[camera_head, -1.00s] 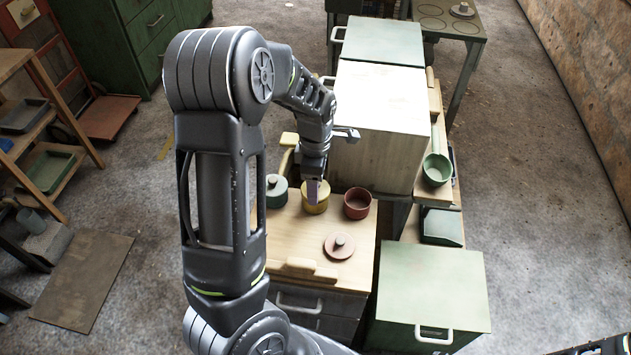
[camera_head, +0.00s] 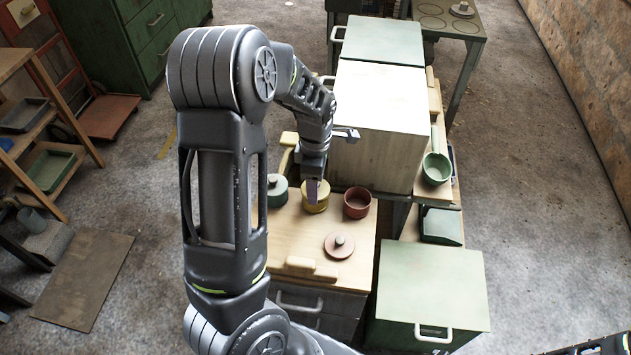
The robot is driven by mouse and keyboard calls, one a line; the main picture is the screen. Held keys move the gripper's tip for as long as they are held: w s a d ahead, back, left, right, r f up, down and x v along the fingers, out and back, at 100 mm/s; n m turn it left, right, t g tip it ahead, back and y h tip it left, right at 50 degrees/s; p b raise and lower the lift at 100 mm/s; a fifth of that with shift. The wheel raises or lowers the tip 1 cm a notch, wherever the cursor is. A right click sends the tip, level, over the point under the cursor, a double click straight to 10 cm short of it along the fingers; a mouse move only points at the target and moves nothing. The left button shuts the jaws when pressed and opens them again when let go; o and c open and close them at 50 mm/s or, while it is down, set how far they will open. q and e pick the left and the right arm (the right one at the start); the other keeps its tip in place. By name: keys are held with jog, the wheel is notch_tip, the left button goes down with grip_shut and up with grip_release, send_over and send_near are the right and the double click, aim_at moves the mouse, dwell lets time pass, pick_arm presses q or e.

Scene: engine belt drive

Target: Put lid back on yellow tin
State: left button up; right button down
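The yellow tin (camera_head: 317,207) stands on the wooden worktop between a green tin and a red one. My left gripper (camera_head: 313,195) points straight down at the top of the yellow tin, and its fingers hide part of it. The top looks yellow and covered, but I cannot clearly make out a separate lid or knob. I see the fingers nearly edge-on, so I cannot tell whether they are open or shut on something. My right gripper is not visible; only a dark piece of my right arm shows in the bottom right corner.
A lidded green tin (camera_head: 277,191) is left of the yellow tin, an open red tin (camera_head: 357,203) right. A red lid (camera_head: 339,245) lies in front on the worktop (camera_head: 290,235). A tall pale box (camera_head: 382,105) stands close behind.

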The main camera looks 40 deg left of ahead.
pick_arm(q)
jog(key=o, duration=1.4)
jog(key=shift+o, duration=1)
jog(key=shift+r, duration=0.15)
jog(key=shift+r+p, duration=3.3)
jog(key=shift+r, duration=0.1)
